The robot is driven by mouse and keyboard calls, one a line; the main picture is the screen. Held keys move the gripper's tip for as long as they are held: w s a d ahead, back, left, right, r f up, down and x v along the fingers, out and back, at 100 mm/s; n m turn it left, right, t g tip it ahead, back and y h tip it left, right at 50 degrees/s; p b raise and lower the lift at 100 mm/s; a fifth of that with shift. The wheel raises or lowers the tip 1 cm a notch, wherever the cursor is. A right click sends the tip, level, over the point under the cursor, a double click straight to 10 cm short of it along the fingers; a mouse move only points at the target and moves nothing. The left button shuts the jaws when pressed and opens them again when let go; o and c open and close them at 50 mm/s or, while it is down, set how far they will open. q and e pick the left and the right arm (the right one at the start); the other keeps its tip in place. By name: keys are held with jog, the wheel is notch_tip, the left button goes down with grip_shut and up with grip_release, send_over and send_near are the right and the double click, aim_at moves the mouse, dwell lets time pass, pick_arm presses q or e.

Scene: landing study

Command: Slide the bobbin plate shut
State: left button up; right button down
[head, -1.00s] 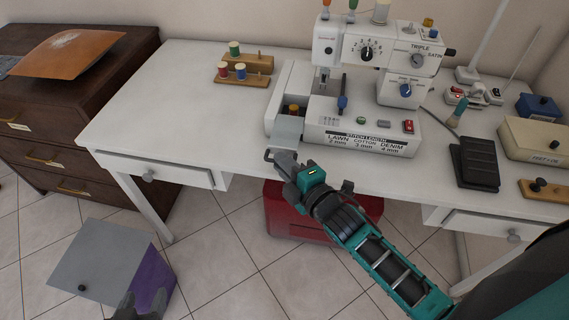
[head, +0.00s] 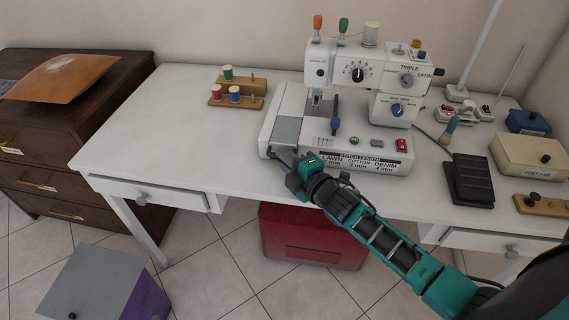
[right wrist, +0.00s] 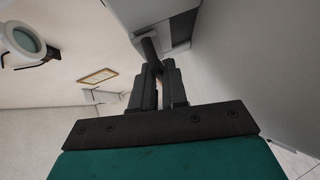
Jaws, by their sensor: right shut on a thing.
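The bobbin plate (head: 287,130) is a flat grey plate at the left front of the white sewing machine (head: 340,145). It lies over the bobbin opening, and no bobbin or gap shows in the head view. My right gripper (head: 282,155) is at the plate's front end, at the machine's front left corner. In the right wrist view its fingers (right wrist: 154,82) are closed together on a dark grip (right wrist: 150,50), which appears to belong to the plate. The fingers hide part of the grip. My left gripper does not show.
A wooden thread stand (head: 237,91) with several spools stands left of the machine. A black foot pedal (head: 470,180) lies to the right. A red case (head: 312,240) is under the white desk (head: 135,125). The desk's left part is clear.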

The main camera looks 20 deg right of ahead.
jog(key=c, duration=1.2)
grip_release()
jog(key=p+v, duration=0.1)
jog(key=v, duration=1.2)
jog(key=shift+a, duration=0.1)
